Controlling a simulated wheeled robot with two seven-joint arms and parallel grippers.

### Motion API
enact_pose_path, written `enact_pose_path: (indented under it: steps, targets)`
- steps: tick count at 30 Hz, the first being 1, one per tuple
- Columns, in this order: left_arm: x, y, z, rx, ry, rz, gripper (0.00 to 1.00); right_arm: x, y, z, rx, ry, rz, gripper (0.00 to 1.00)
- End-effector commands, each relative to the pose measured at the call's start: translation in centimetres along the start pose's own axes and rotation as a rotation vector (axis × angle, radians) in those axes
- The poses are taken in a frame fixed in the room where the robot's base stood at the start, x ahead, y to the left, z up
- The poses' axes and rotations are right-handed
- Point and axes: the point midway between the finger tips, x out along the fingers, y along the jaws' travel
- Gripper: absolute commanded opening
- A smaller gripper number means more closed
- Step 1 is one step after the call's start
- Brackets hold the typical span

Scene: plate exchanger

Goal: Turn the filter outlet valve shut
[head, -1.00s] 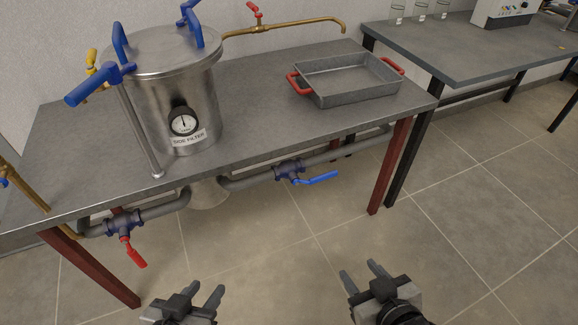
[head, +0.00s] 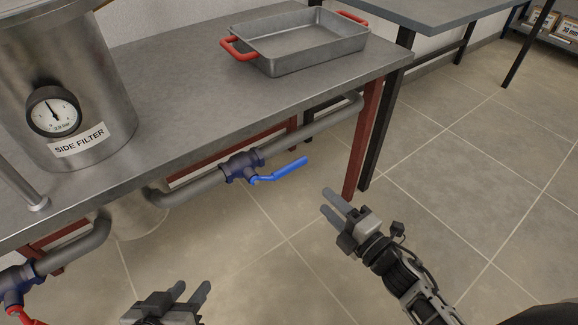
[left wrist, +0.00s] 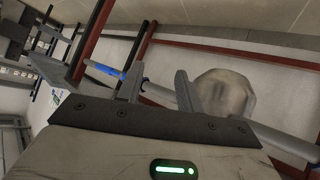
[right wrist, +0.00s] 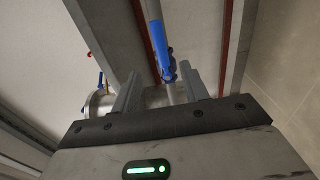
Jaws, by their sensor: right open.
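A valve with a blue lever (head: 282,172) sits on the grey pipe under the table's front edge; the lever lies roughly along the pipe. My right gripper (head: 328,203) is open and empty, a little right of and below the lever, apart from it. The right wrist view shows the lever (right wrist: 158,45) ahead, between the fingers' lines. Another valve with a red lever (head: 22,316) is at the lower left, partly cut off. My left gripper (head: 190,290) is open and empty, low in the head view. The left wrist view also shows the blue lever (left wrist: 104,70).
The steel side filter (head: 75,125) with its gauge stands on the grey table (head: 190,135). A metal tray (head: 310,55) with red handles is at the table's right. A dark red table leg (head: 362,140) stands right of the blue lever. The floor in front is clear.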

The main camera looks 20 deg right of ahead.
Motion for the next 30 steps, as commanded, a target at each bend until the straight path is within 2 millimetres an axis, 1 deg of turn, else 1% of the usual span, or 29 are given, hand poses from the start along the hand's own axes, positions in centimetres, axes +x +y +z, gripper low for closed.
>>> enact_pose_path:
  steps: [1,12,15,18,21,24,30]
  targets:
    - [0.0,0.0,0.0,0.001,0.004,0.001,0.36,1.0,0.1,0.0,-0.001,0.001,0.003,0.45]
    - [0.0,0.3,-0.5,0.006,0.051,0.011,0.36,9.1,0.1,0.0,0.004,-0.001,0.004,0.45]
    - [-0.1,0.4,-0.7,0.008,0.066,0.015,0.36,11.0,0.0,0.0,0.005,-0.001,0.002,0.45]
    - [0.0,0.5,-0.8,0.008,0.075,0.017,0.36,12.4,0.0,0.0,0.005,-0.002,0.001,0.45]
    - [0.0,0.6,-0.8,0.008,0.083,0.019,0.36,13.5,0.0,0.0,0.005,-0.002,0.000,0.45]
    - [-0.1,0.6,-1.0,0.008,0.094,0.021,0.36,14.1,0.0,0.0,0.006,-0.002,-0.001,0.45]
    - [-0.4,0.7,-1.4,0.014,0.106,0.023,0.36,14.3,0.1,0.0,0.007,-0.002,-0.001,0.45]
